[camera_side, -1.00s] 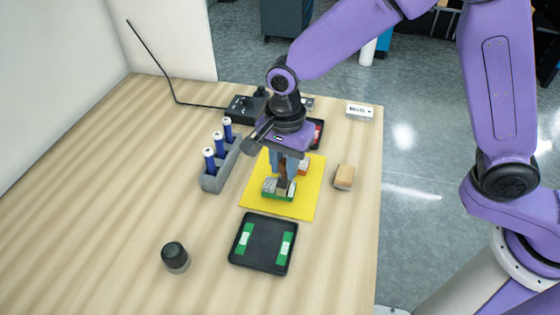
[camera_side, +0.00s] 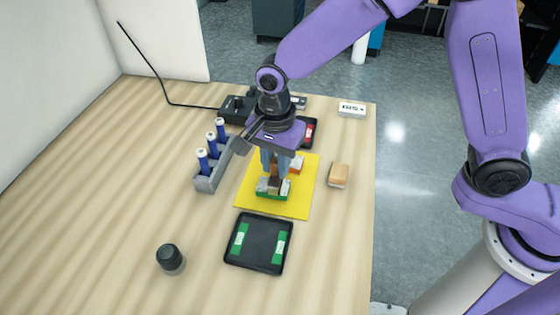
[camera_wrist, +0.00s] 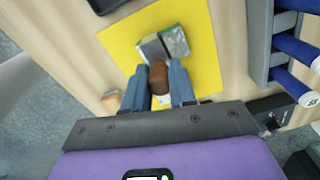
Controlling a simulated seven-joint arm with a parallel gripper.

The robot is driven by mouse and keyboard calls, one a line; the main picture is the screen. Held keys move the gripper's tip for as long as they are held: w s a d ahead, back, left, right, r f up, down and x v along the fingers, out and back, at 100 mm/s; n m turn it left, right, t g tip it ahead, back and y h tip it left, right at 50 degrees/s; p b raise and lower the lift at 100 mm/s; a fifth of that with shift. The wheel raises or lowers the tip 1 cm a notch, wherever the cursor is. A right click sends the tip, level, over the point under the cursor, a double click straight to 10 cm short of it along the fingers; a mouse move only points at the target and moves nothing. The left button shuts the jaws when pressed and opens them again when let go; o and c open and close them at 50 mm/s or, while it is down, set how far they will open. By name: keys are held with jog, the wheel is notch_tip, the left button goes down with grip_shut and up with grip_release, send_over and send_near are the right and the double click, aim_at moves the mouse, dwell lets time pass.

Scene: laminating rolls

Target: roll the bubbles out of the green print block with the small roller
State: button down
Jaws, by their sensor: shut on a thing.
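The green print block (camera_side: 272,195) lies on the yellow mat (camera_side: 296,208), with a pale grey top. It also shows in the wrist view (camera_wrist: 176,41). My gripper (camera_wrist: 159,82) is shut on the brown handle of the small roller (camera_wrist: 158,76), between its blue fingers. The roller's grey head lies over the left part of the block in the wrist view and seems to touch it; exact contact cannot be told. In the side view my gripper (camera_side: 275,178) is right above the block and hides part of its top. Any bubbles are too small to make out.
A grey rack (camera_side: 207,181) with blue rollers stands left. A black tray (camera_side: 259,266) with green strips lies in front, a dark knob (camera_side: 169,257) front left, a tan block (camera_side: 339,174) right.

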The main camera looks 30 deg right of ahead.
jog(key=shift+w+a, duration=0.95)
jog(key=shift+a, duration=0.1)
jog(key=shift+s+d, duration=1.5)
jog(key=shift+d, duration=0.15)
jog(key=shift+w+a, duration=0.6)
jog(key=shift+a, duration=0.1)
jog(key=shift+w, duration=0.1)
jog(key=shift+w+a, duration=0.8)
jog(key=shift+a, duration=0.15)
jog(key=shift+r, duration=0.1)
notch_tip(320, 180, up, 6)
jog(key=shift+f, duration=0.1)
dwell(0.8)
dwell(0.3)
